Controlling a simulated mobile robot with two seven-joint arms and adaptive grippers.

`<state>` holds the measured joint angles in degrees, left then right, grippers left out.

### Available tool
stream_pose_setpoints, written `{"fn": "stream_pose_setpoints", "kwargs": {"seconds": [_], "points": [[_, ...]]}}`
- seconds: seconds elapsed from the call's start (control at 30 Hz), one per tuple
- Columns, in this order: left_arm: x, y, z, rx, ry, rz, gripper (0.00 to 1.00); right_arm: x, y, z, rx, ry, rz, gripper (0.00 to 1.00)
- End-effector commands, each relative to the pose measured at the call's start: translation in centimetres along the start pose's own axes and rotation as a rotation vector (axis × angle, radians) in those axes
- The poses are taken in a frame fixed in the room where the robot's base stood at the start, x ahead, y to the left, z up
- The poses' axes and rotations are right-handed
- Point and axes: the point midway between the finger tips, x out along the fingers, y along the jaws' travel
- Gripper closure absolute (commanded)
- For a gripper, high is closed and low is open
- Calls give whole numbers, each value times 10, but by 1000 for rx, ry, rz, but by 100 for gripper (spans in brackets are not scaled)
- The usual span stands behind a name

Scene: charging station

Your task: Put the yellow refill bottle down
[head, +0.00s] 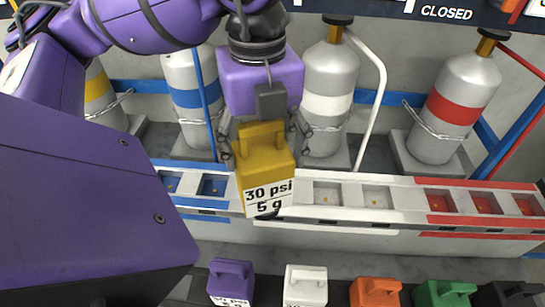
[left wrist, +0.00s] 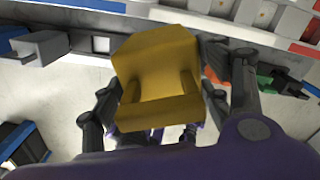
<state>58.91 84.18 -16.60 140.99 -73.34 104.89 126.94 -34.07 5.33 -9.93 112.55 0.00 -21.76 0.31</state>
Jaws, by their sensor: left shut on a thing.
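The yellow refill bottle (head: 264,170) has a handle on top and a label reading 30 psi, 5 g. My left gripper (head: 265,136) is shut on it, with fingers on both sides near the handle. In the head view the bottle appears in front of the rail of slots, covering part of it. The left wrist view shows the yellow bottle (left wrist: 158,72) between the fingers of my left gripper (left wrist: 160,112). I cannot tell from these views whether its base touches anything. My right gripper is not in view.
A slotted rail (head: 400,213) has blue, white and red sections. Behind it stand cylinders with blue (head: 196,95), white (head: 328,104) and red (head: 455,108) bands. Purple (head: 231,283), white (head: 305,285), orange (head: 375,292) and green (head: 444,294) bottles line the near edge.

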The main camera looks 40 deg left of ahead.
Motion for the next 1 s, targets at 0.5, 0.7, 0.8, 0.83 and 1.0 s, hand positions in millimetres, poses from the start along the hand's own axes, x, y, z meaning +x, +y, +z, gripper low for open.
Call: {"fn": "stream_pose_setpoints", "kwargs": {"seconds": [0.5,0.7,0.8,0.83,1.0], "points": [[59,-48,75,-3,3,0,93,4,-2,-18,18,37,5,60],[74,-55,86,-1,0,-2,93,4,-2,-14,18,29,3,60],[77,-56,89,-1,0,-3,93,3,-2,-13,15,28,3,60],[78,-57,89,-1,0,-3,93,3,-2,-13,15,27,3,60],[95,-59,94,-1,2,1,93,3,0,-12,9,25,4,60]]}}
